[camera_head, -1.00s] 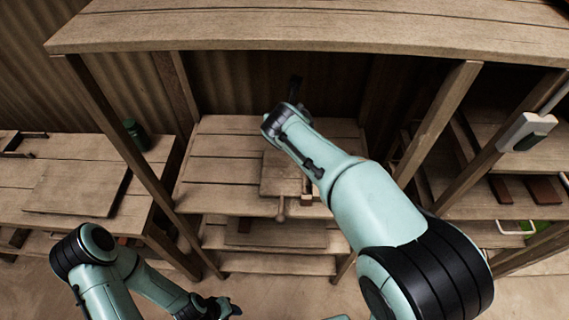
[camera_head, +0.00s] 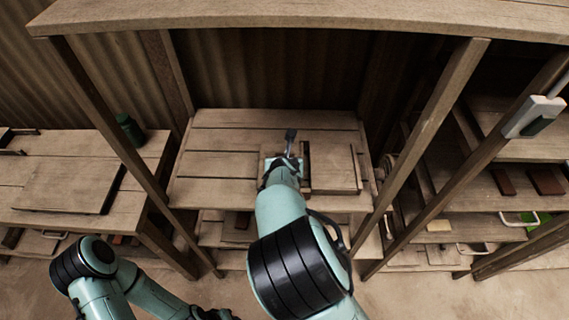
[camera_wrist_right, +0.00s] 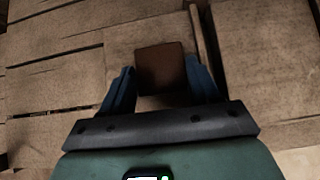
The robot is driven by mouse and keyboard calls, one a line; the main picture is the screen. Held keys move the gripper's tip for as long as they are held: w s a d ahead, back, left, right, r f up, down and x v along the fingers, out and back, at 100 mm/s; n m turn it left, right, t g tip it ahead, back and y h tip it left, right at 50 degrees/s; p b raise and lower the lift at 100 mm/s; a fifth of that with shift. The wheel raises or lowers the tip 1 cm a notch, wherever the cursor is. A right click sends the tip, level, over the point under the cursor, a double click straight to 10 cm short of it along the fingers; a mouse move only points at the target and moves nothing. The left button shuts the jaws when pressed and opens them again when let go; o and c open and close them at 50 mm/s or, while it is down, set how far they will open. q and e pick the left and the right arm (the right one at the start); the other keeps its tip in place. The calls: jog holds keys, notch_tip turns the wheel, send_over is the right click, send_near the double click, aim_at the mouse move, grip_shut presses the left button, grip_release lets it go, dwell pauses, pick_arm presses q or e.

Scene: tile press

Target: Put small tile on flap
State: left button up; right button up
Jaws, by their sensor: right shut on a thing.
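My right gripper (camera_wrist_right: 161,85) is shut on the small tile (camera_wrist_right: 160,68), a dark brown square held between its blue fingers. In the right wrist view the tile is above a paler square plate (camera_wrist_right: 118,50), which may be the flap. I cannot tell whether the tile touches it. In the head view my right gripper (camera_head: 284,165) is over the press on the middle bench, and the tile is hidden. A wider board (camera_head: 334,168) lies right of a dark upright strip (camera_head: 306,168). My left gripper (camera_head: 215,314) is low at the bottom edge; its jaws are unclear.
A wooden frame with a top shelf (camera_head: 300,20) and slanting posts (camera_head: 430,130) surrounds the bench (camera_head: 225,140). A left table (camera_head: 140,205) carries a flat board (camera_head: 70,185) and a green jar (camera_head: 129,128). Shelves with brown tiles (camera_head: 545,182) stand at the right.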

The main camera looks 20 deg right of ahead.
jog(key=shift+f, duration=0.2)
jog(key=shift+f, duration=0.15)
jog(key=o, duration=0.8)
pick_arm(q)
jog(key=shift+s+f, duration=0.1)
pick_arm(e)
jog(key=shift+r, duration=0.2)
jog(key=shift+s+a+r, duration=0.1)
jog(key=shift+r, duration=0.1)
pick_arm(q)
jog(key=shift+w+r+p, duration=0.55)
jog(key=shift+w+r, duration=0.05)
jog(key=shift+r, duration=0.15)
pick_arm(e)
jog(key=v, duration=1.1)
jog(key=shift+s+r, duration=0.15)
jog(key=shift+s, duration=0.15)
